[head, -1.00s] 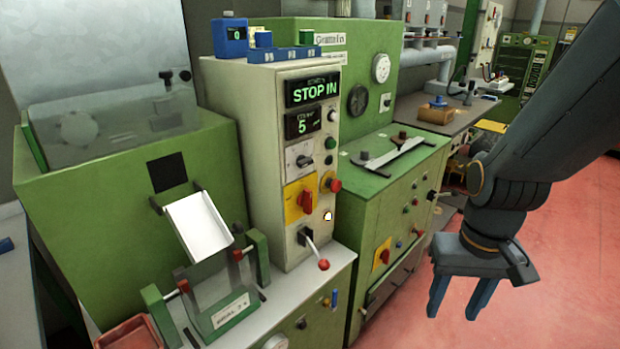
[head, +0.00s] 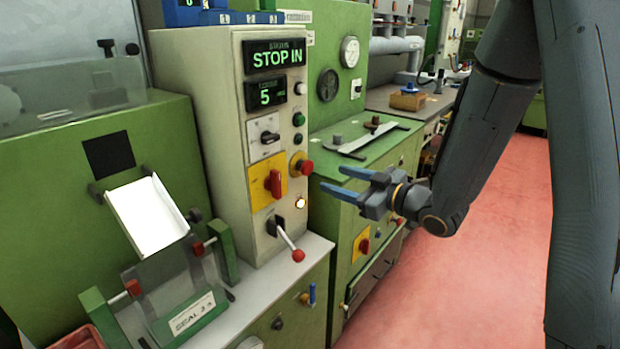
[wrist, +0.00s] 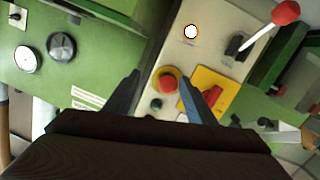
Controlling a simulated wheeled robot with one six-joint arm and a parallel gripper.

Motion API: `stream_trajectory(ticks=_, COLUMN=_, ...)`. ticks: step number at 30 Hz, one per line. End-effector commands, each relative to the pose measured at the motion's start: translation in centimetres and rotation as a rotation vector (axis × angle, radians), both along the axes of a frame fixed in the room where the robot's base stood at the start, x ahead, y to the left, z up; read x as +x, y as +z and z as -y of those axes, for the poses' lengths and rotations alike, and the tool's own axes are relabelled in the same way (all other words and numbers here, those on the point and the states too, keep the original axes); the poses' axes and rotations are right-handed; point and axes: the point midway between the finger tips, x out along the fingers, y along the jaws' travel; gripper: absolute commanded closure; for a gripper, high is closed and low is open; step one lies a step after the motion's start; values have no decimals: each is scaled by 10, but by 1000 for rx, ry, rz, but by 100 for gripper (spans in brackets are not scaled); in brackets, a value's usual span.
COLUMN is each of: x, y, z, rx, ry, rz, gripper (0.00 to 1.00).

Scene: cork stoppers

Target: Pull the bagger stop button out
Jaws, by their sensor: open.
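The red stop button (head: 302,167) is a mushroom head on a yellow collar, on the right part of the cream control box's front (head: 225,130). The display above (head: 279,56) reads STOP IN. My gripper (head: 338,182) is open and empty, its blue fingers pointing left toward the box, to the right of the button and a little lower. In the wrist view the button (wrist: 167,83) shows between the fingertips (wrist: 174,83), nearer the right finger. I see no contact in the head view; the remaining distance is hard to tell.
A red rotary switch (head: 274,183) on a yellow plate is left of the button. A lit white button (head: 300,203) and a red-knobbed lever (head: 297,254) are below. A green cabinet (head: 370,190) with a metal bar on top stands behind my gripper.

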Motion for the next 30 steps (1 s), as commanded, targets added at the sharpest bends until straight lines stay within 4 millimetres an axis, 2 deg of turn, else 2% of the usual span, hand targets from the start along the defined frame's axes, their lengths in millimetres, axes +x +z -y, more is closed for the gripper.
stream_trajectory(ticks=8, x=-9, y=9, z=-19, rx=98, ry=112, rz=77, gripper=50)
stream_trajectory(ticks=21, x=28, y=10, z=-67, rx=97, ry=113, rz=78, gripper=50)
stream_trajectory(ticks=30, x=36, y=9, z=-76, rx=96, ry=109, rz=76, gripper=50)
